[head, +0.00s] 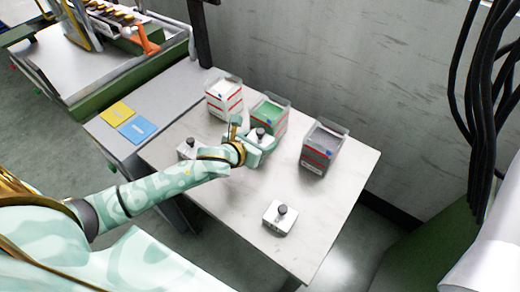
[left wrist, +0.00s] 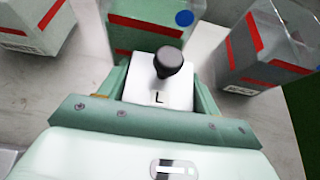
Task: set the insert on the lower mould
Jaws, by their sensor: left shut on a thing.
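My left gripper (head: 261,141) is over the back middle of the light table, in front of the green-filled bin. It is shut on a white block with a black knob. In the left wrist view this block (left wrist: 150,99) is marked "L" and sits upright between the green fingers. I cannot tell whether it touches the table. A similar white block with a black knob (head: 279,217) stands alone near the front of the table. Another (head: 187,149) is partly hidden by my left forearm. I cannot make out which thing is the insert or the lower mould. My right gripper is not in view.
Three clear-topped bins with red bands stand at the back: a left one (head: 224,97), a green-filled one (head: 270,116) and a dark-filled one (head: 323,148). Yellow (head: 117,114) and blue (head: 137,129) cards lie left. A bench (head: 90,66) stands beyond. The table's right side is clear.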

